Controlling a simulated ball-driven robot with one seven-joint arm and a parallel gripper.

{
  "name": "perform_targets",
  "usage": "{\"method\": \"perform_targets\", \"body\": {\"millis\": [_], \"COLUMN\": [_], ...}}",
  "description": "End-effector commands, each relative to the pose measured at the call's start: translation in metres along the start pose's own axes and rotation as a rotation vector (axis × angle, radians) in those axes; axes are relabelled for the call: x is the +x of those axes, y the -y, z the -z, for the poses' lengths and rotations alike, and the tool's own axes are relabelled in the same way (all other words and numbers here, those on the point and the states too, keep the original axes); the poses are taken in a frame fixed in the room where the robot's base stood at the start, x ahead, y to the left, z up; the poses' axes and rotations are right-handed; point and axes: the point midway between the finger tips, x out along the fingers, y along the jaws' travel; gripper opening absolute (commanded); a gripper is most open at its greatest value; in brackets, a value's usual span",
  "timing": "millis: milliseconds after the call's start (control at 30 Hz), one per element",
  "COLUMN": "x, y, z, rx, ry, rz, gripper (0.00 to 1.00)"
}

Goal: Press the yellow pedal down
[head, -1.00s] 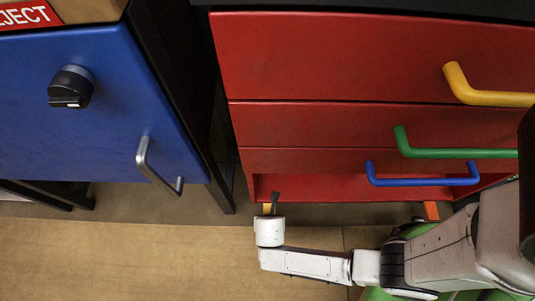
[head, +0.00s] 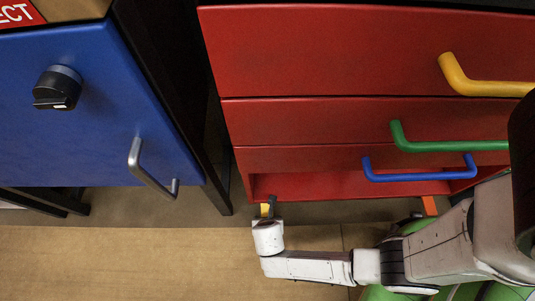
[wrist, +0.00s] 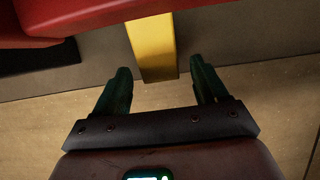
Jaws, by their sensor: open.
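The yellow pedal (wrist: 153,50) sticks out from under the red drawer unit in the wrist view, near the floor. In the head view only a small piece of it (head: 265,209) shows beside my gripper (head: 270,208). In the wrist view my gripper (wrist: 157,88) is open and empty. Its two dark fingers stand to the left and right of the pedal's near end. I cannot tell how high the fingers are above it.
The red drawer unit (head: 300,122) has yellow, green and blue handles above my arm. An orange pedal (head: 429,206) shows farther right. A blue cabinet (head: 70,140) with a knob (head: 57,88) and metal handle (head: 150,172) stands left. The floor (head: 120,262) in front is clear.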

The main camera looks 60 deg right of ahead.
Motion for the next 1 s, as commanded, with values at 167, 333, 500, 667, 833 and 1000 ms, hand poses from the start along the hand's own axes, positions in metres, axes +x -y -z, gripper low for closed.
{"method": "perform_targets", "body": {"millis": [167,333,500,667,833,1000], "x": [-0.006,-0.031,-0.063,-0.089,-0.104,-0.108], "y": [-0.001,-0.001,0.0,0.0,0.0,0.0], "z": [-0.001,-0.002,-0.002,-0.002,-0.001,0.0], "rx": [0.0,-0.001,-0.001,-0.001,-0.001,0.0], "ry": [0.0,-0.001,-0.001,0.0,0.0,0.0], "rz": [-0.002,-0.002,-0.001,-0.001,0.0,0.0], "gripper": [0.72,0.72,0.72,0.72,0.72,0.72]}}
